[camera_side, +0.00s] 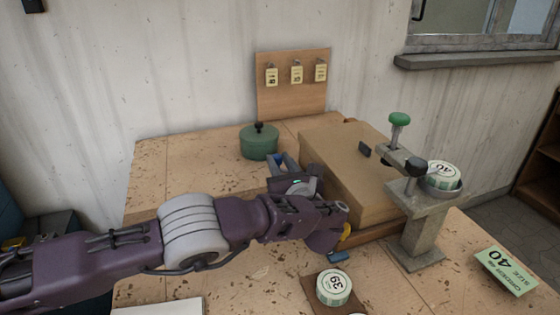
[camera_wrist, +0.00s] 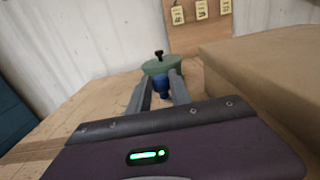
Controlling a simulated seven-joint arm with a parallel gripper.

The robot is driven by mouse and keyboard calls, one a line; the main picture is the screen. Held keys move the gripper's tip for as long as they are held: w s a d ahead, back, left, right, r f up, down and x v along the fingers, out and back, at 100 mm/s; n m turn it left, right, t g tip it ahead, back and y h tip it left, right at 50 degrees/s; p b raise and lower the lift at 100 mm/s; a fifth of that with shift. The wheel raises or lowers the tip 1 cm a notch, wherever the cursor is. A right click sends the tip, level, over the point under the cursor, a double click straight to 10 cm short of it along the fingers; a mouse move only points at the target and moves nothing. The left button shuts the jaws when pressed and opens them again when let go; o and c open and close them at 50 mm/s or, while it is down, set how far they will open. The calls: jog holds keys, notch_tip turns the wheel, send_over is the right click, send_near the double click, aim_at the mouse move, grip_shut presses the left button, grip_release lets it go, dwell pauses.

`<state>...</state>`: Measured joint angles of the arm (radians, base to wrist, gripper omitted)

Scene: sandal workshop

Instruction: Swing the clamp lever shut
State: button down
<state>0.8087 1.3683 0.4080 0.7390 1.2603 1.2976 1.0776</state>
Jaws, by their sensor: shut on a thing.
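The metal clamp (camera_side: 417,225) stands at the right of the bench in the side view, beside the large brown box. A stem with a green knob (camera_side: 399,119) rises upright from its arm. A dark lump (camera_side: 414,165) sits on the same arm; I cannot tell which part is the lever. My gripper (camera_side: 283,163) is at the box's left side, well away from the clamp, fingers pointing toward the back. In the wrist view the fingers (camera_wrist: 161,80) close on a small blue thing (camera_wrist: 161,87), mostly hidden between them. The clamp is outside the wrist view.
The brown box (camera_side: 345,160) stands between my gripper and the clamp. A green lidded pot (camera_side: 259,145) is just beyond my fingertips. A round tin marked 39 (camera_side: 333,286) is at the front, another marked 40 (camera_side: 443,174) on the clamp. A green card (camera_side: 505,270) lies right.

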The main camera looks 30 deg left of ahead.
jog(key=shift+r, duration=0.1)
dwell(0.3)
jog(key=c, duration=1.2)
grip_release()
jog(key=shift+o, duration=0.2)
jog(key=v, duration=0.7)
